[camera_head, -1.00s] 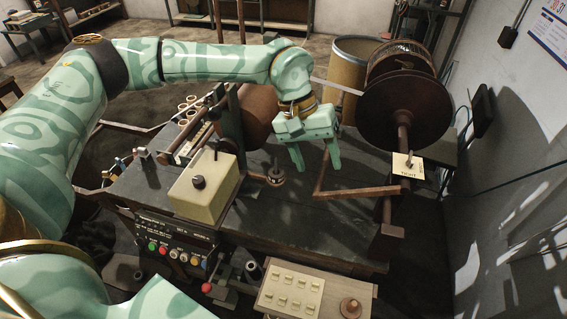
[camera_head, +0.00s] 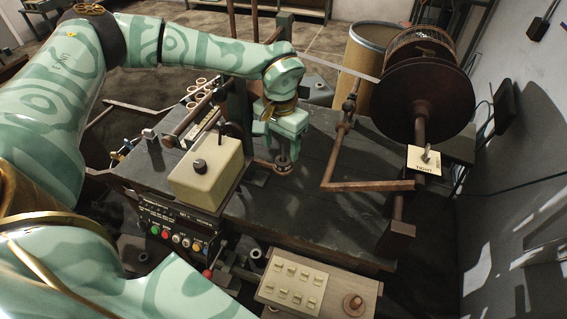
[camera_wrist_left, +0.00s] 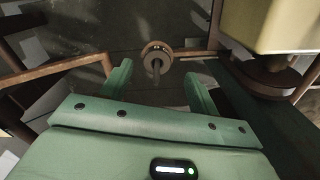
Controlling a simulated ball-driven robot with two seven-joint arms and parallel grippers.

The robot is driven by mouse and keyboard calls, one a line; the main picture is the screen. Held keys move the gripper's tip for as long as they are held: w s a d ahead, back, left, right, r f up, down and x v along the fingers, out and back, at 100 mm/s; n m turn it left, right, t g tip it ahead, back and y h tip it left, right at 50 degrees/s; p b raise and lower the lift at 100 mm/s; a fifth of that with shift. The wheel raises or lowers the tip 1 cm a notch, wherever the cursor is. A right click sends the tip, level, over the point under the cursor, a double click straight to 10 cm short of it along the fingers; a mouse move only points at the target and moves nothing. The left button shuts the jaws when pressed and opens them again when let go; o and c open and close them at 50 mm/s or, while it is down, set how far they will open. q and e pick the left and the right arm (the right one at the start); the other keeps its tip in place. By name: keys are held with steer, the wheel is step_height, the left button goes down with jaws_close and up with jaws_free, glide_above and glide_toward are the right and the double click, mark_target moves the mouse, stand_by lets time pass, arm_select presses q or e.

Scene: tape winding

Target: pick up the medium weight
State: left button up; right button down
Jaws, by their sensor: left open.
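A small round metal weight with an upright stem (camera_head: 283,166) sits at the end of a thin arm on the dark bench, right of the cream box. I cannot tell its size class. It also shows in the left wrist view (camera_wrist_left: 156,52), ahead of the fingers, with its stem between their lines. My left gripper (camera_head: 281,146) is open and empty just above it, pointing down; its fingers in the left wrist view (camera_wrist_left: 158,75) are apart. The gripper partly hides the stem.
The cream box (camera_head: 205,172) stands close left of the gripper. A bent brown rod frame (camera_head: 375,186) and a large reel (camera_head: 416,100) stand to the right. A wooden block with a round brown piece (camera_head: 353,303) is in front. The bench between is clear.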

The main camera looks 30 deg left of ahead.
mark_target(283, 157)
arm_select(q)
steer(key=f, duration=0.3)
steer(key=f+b, duration=0.1)
steer(key=f, duration=0.1)
steer(key=shift+w+d, duration=0.15)
steer(key=shift+w, duration=0.15)
steer(key=shift+r, duration=0.1)
steer(key=c, duration=1.2)
step_height(283, 157, up, 10)
steer(key=shift+r+p, duration=0.1)
steer(key=shift+p, duration=0.95)
steer(key=shift+s, duration=0.1)
